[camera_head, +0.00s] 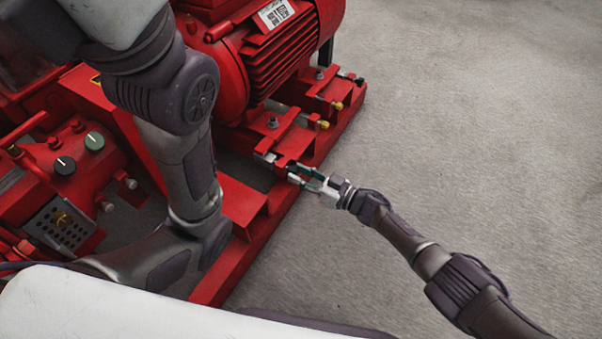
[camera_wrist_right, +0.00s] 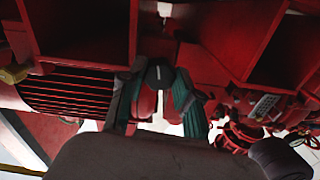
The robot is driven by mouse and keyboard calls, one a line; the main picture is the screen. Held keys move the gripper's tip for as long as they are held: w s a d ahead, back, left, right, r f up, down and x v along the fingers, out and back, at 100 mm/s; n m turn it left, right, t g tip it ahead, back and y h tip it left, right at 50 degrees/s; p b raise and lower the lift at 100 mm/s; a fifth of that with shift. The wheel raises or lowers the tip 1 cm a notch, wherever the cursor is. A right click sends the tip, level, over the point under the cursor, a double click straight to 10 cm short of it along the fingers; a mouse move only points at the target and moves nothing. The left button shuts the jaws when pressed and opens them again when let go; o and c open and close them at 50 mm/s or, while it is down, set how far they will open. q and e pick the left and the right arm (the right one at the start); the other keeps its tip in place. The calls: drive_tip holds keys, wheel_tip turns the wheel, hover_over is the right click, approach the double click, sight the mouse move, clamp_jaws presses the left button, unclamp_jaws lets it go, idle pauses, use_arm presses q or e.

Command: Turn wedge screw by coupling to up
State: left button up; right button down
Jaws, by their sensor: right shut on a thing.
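The wedge screw shows in the right wrist view as a dark hexagonal head (camera_wrist_right: 159,73) between the fingers. It sits low on the red pump-set frame, below the red motor (camera_head: 275,62). My right gripper (camera_head: 299,172) reaches it from the right in the head view and is shut on it. Its green-padded fingers flank the head in the wrist view (camera_wrist_right: 155,95). In the head view the fingers hide the screw head. I cannot make out the coupling for certain. My left arm crosses the left of the head view, but its gripper is not in view.
The red base rail (camera_head: 255,240) runs diagonally below the motor. Other fittings with yellow ends (camera_head: 323,124) stick out farther along it. A red control box with two knobs (camera_head: 65,165) stands at the left. The grey floor (camera_head: 470,120) at the right is clear.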

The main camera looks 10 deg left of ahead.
drive_tip(key=shift+d+m, duration=0.1)
drive_tip(key=shift+m, duration=1)
drive_tip(key=shift+f, duration=0.1)
drive_tip(key=c, duration=0.8)
unclamp_jaws()
drive_tip(key=shift+c, duration=0.2)
drive_tip(key=shift+o, duration=0.2)
drive_tip(key=v, duration=1.2)
